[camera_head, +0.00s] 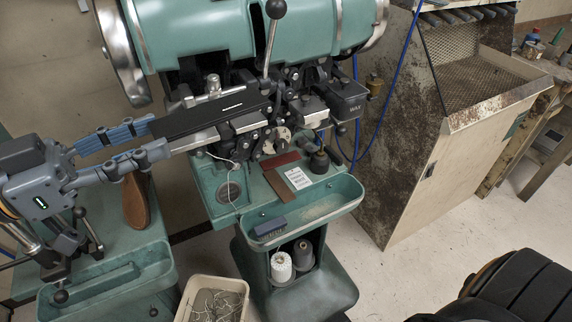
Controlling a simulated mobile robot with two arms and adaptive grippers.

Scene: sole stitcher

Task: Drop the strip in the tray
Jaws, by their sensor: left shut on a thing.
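My left gripper (158,136) comes in from the left with its blue-padded fingers pointing right, in front of the green stitcher. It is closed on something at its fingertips. A long flat black piece (205,115) starts between the fingertips and runs right toward the stitching head. I take it for the strip, but it is hard to part from the dark machine behind. The tray, a shallow green trough (335,205), is at the front of the stitcher, lower right of the gripper. My right gripper is not in view.
A beige bin (181,310) with thread scraps stands below. A brown sole-shaped piece (137,205) is below the gripper. A rusty cabinet (400,140) stands right.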

